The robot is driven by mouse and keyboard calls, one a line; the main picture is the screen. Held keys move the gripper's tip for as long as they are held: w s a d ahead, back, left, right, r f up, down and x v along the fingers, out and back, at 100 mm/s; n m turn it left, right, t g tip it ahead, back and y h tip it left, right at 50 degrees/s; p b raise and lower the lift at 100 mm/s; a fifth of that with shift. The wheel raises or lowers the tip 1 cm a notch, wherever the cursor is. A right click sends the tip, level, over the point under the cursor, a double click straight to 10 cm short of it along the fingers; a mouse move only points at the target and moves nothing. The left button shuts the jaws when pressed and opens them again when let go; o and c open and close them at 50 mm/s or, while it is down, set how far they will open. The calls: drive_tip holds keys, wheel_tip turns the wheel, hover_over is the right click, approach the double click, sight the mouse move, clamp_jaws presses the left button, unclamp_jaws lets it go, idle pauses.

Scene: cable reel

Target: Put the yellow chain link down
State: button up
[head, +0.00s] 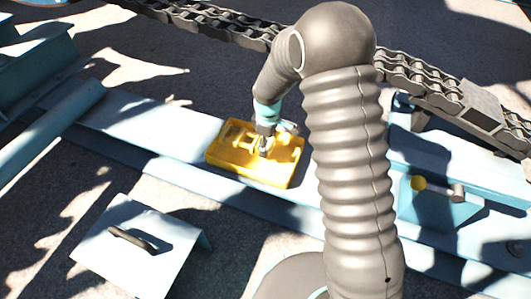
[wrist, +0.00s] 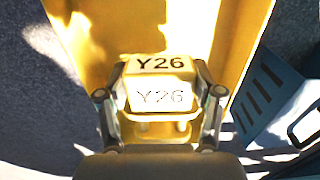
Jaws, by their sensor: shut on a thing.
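The yellow chain link (wrist: 160,82), marked Y26 on two faces, sits between the two fingers of my gripper (wrist: 160,95) in the wrist view. My gripper is shut on it. A larger yellow tray (wrist: 90,20) lies beyond it in that view. In the head view my gripper (head: 264,145) points down over the yellow tray (head: 225,154), which rests on a light blue beam. The link is hard to tell from the tray there, both being yellow. I cannot tell whether the link touches the tray floor.
A dark chain (head: 235,32) runs across the back and down to the right. The light blue beam (head: 130,120) is bare left of the tray. A pale blue plate with a dark handle (head: 132,240) stands front left.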

drive_tip(key=shift+a+f+b, duration=0.1)
drive_tip(key=shift+f+b, duration=0.2)
drive_tip(key=shift+f, duration=1.75)
drive_tip(key=shift+f, duration=0.2)
drive_tip(key=o, duration=1.5)
drive_tip(key=shift+r, duration=0.1)
